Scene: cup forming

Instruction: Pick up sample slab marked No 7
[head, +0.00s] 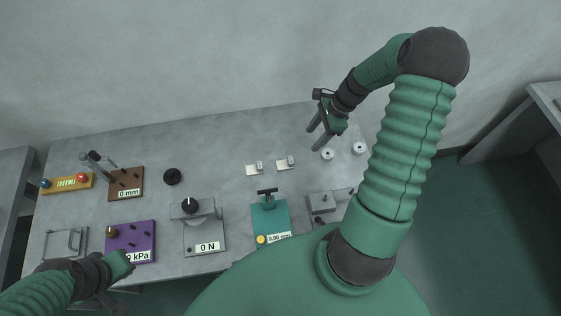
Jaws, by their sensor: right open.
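Two small pale slabs, a left one (252,171) and a right one (284,166), lie side by side near the back of the grey table. Each has a small upright piece on it. Any number on them is too small to read, so I cannot tell which is No 7. My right gripper (312,140) is open and empty, above the table's back edge, to the right of and apart from both slabs. My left gripper (112,300) is low at the left, by the table's front edge, partly hidden; its fingers are unclear.
Two white round pieces (327,154) (359,148) lie right of the slabs. A teal device (272,222), a grey "0 N" device (204,230), a purple "kPa" block (135,238) and a brown "0 mm" block (126,183) stand around. A black knob (172,176) lies between clear patches.

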